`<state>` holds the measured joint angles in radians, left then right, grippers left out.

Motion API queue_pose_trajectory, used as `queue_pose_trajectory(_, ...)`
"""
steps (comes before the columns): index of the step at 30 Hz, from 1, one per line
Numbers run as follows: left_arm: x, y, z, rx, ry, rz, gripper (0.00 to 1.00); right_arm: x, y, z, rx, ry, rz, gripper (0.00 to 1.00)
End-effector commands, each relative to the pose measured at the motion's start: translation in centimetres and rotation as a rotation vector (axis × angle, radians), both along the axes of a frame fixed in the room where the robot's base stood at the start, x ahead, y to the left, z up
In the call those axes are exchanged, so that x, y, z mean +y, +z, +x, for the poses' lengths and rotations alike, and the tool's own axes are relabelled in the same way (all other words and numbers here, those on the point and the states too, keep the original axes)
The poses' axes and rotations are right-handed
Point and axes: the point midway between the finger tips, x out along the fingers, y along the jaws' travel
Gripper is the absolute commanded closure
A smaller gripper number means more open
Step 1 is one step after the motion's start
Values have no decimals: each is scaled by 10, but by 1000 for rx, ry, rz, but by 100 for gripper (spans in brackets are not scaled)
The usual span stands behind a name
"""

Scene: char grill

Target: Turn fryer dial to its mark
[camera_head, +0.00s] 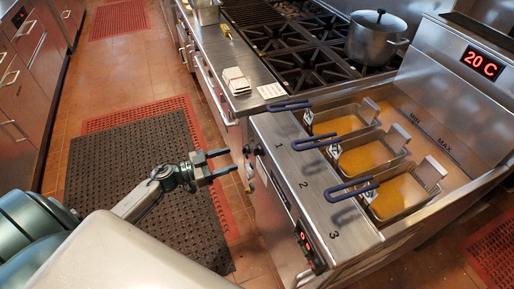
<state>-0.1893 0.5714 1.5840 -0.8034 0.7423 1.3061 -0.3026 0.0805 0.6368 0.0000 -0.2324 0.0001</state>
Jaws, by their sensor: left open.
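The fryer (290,165) stands at the right, with its top panel marked 1, 2 and 3. A red display (482,63) on its back panel reads 20 C. Small dark knob-like parts (258,150) show on its front face; which one is the dial, and where its mark lies, I cannot tell. My left gripper (231,162) is open and empty, its fingers pointing right toward the fryer front. It appears apart from the knobs, over the floor beside them. My right gripper is not in view.
Three baskets with blue handles (352,188) sit in the oil, the handles reaching over the front panel. A lit red control (304,240) is lower on the front. A pot (376,42) stands on the stove. A dark floor mat (125,180) lies in the open aisle.

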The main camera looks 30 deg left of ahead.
Motion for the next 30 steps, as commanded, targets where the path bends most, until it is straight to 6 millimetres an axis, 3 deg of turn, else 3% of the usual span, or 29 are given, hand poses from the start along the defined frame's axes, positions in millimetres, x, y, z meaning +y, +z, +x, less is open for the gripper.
queue_pose_trajectory(6,-29,4,33,-3,4,-4,43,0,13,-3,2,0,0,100)
queue_pose_trajectory(13,-52,2,59,-2,4,-3,43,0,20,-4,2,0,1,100)
queue_pose_trajectory(26,-59,0,67,-1,4,-1,43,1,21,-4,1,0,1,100)
queue_pose_trajectory(30,-59,0,67,-1,4,-1,68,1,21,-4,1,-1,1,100)
